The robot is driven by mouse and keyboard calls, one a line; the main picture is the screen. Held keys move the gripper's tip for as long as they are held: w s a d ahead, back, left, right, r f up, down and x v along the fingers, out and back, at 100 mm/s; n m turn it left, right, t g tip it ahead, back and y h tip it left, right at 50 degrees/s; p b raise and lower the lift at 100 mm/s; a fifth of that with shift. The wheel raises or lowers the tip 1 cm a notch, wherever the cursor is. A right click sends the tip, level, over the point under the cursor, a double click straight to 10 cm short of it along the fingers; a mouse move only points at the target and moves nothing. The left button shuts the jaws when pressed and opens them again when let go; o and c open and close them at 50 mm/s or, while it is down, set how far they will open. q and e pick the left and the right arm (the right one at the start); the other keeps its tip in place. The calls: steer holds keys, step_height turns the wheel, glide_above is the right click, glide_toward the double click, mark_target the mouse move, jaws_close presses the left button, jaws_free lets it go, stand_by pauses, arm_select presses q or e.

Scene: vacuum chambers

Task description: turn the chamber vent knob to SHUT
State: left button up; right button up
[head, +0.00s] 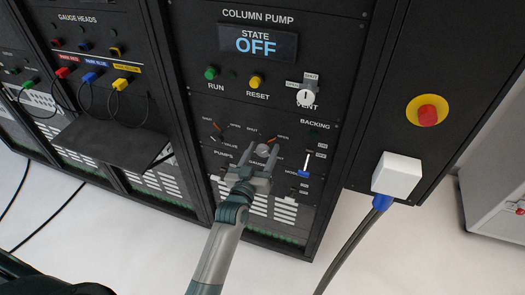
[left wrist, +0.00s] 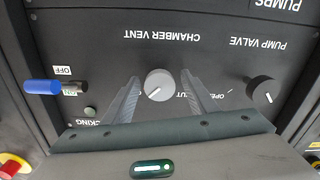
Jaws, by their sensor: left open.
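The chamber vent knob (left wrist: 160,85) is a round grey knob on the dark panel, shown upside down in the left wrist view. Its white mark points to the lower left in that view, away from the partly hidden SHUT label. In the head view the knob (head: 262,149) shows at the fingertips of my left gripper (head: 256,160). In the left wrist view my left gripper (left wrist: 160,77) is open, with one finger on each side of the knob and gaps between. Contact does not show. My right gripper is not in view.
The pump valve knob (left wrist: 267,92) is close beside the fingers. A blue-handled switch (head: 304,168) is on the other side. Above are the column pump display (head: 257,44) reading OFF and a white vent knob (head: 306,97). A shelf (head: 115,135) juts out at left.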

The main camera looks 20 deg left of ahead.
arm_select(q)
steer(key=c, duration=1)
steer(key=shift+c, duration=0.2)
